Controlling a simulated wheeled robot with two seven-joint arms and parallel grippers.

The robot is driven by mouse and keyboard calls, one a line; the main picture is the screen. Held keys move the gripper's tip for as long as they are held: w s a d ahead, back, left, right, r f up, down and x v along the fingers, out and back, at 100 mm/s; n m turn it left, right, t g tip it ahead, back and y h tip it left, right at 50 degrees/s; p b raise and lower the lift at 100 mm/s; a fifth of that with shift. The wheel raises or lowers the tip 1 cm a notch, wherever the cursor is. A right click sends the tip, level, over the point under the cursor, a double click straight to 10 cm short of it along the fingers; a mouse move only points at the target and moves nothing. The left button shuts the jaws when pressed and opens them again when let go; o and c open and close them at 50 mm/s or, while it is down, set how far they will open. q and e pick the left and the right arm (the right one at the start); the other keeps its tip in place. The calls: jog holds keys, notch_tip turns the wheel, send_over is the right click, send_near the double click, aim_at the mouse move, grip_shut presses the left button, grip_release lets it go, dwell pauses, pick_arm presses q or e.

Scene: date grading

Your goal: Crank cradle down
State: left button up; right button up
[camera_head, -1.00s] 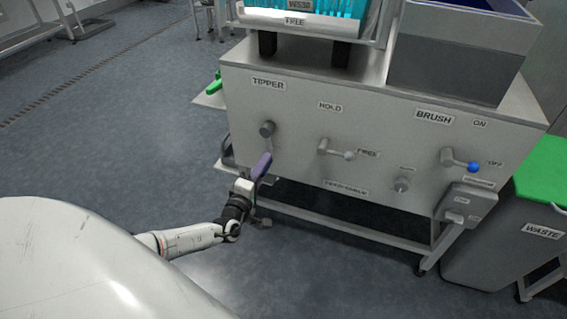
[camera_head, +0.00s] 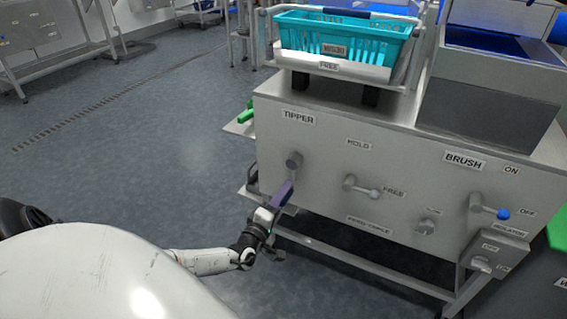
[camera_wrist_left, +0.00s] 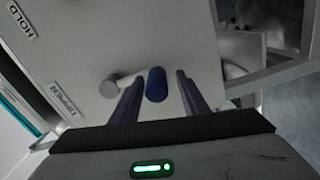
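The cradle (camera_head: 385,78) is a pale frame on dark posts on top of the grey machine. It holds a teal crate (camera_head: 395,52) and looks about level. The TIPPER crank hub (camera_head: 293,160) is on the machine's front at left; in the wrist view its grey hub (camera_wrist_left: 112,87) and dark blue handle (camera_wrist_left: 156,84) show. My left gripper (camera_head: 286,190) is at the crank, hiding most of the handle in the head view. In the wrist view its fingers (camera_wrist_left: 157,92) stand on either side of the handle, with gaps. My right gripper is not in view.
The HOLD/FREE lever (camera_head: 362,190), a small knob (camera_head: 426,227), the blue-tipped BRUSH lever (camera_head: 490,209) and a switch box (camera_head: 492,255) are right of the crank. A green item (camera_head: 246,114) sticks out at the machine's left. The floor to the left is clear.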

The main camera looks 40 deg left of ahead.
pick_arm(q)
jog(key=shift+d, duration=0.2)
jog(key=shift+s+r, duration=0.1)
jog(key=shift+s, duration=0.1)
jog(key=p+v, duration=0.3)
jog(key=v, duration=0.6)
jog(key=shift+s, duration=0.35)
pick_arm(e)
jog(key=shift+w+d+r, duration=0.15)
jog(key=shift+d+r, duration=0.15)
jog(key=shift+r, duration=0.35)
pick_arm(q)
jog(key=shift+d, duration=0.1)
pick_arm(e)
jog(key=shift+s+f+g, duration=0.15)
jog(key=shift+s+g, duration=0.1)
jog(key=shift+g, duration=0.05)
